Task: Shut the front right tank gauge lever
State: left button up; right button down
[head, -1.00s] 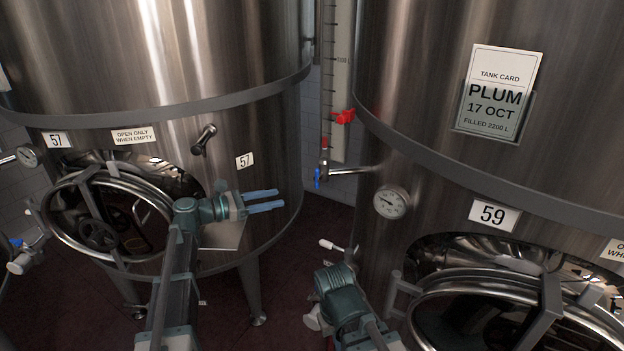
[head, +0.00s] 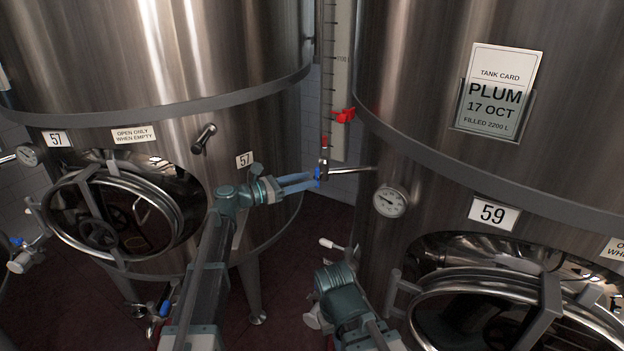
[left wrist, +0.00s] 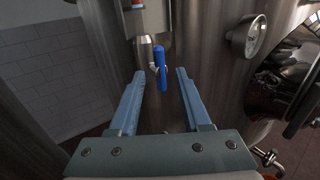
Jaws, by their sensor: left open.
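The gauge lever is a small blue handle (head: 317,174) at the foot of the gauge tube, on the pipe from tank 59 (head: 420,130). In the left wrist view the blue lever (left wrist: 161,66) hangs roughly upright beside the metal valve body (left wrist: 145,52). My left gripper (head: 312,181) is open, its blue fingertips close to the lever. In the left wrist view the lever shows between and just beyond the open fingertips (left wrist: 158,72); contact cannot be told. My right arm shows at the bottom middle of the head view; its fingers are not visible.
Tank 57 (head: 150,60) stands on the left with a round manway (head: 112,215). The gauge scale (head: 338,90) with a red marker (head: 344,115) rises above the valve. A dial (head: 390,201) sits on tank 59 to the right. A pipe (head: 352,170) joins valve and tank.

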aim_at(317, 178)
pick_arm(q)
jog(key=shift+x, duration=1.4)
grip_shut()
